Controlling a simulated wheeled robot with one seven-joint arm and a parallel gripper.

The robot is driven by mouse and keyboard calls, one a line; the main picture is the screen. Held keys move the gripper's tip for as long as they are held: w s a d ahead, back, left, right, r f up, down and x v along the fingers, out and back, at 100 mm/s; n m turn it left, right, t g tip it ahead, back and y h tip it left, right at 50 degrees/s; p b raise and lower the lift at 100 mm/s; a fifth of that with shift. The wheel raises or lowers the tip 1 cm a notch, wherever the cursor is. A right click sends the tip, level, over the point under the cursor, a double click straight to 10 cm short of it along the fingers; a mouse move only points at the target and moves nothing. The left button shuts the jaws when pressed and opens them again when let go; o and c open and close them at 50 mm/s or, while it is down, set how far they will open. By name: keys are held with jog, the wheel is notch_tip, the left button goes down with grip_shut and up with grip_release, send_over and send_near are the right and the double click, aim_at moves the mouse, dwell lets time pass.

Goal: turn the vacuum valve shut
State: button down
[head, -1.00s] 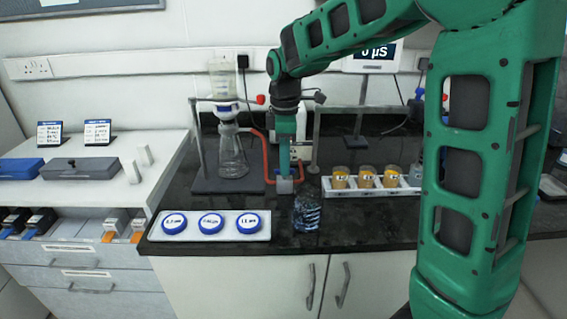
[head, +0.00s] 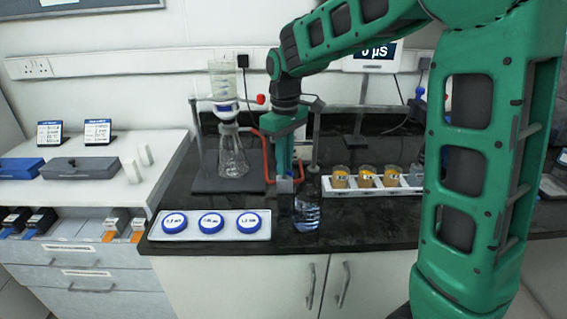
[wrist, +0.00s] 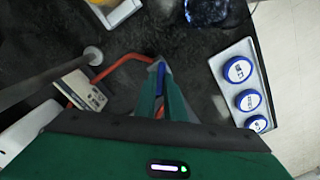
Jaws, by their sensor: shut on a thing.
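My gripper (head: 284,184) points down over the dark bench, to the right of the glass filter flask (head: 232,155). Its fingers (wrist: 160,72) come together on a small part at the end of the red tubing (head: 266,155), which I take for the vacuum valve. The fingers hide most of that part, so its handle angle cannot be read. The red tubing also shows in the wrist view (wrist: 122,66), running up to the fingertips. A clear funnel (head: 222,82) sits above the flask.
A clear bluish bottle (head: 307,212) stands close in front of my gripper. A white tray (head: 178,233) with blue-lidded dishes lies front left. A white rack (head: 345,192) of orange-filled cups stands to the right. A metal post (head: 316,140) rises close by.

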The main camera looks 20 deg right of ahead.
jog(key=m, duration=0.4)
jog(key=shift+w+r+m, duration=0.1)
jog(key=shift+w+m, duration=0.05)
jog(key=shift+m, duration=2.75)
jog(key=c, duration=1.8)
grip_release()
jog(key=shift+c, duration=0.2)
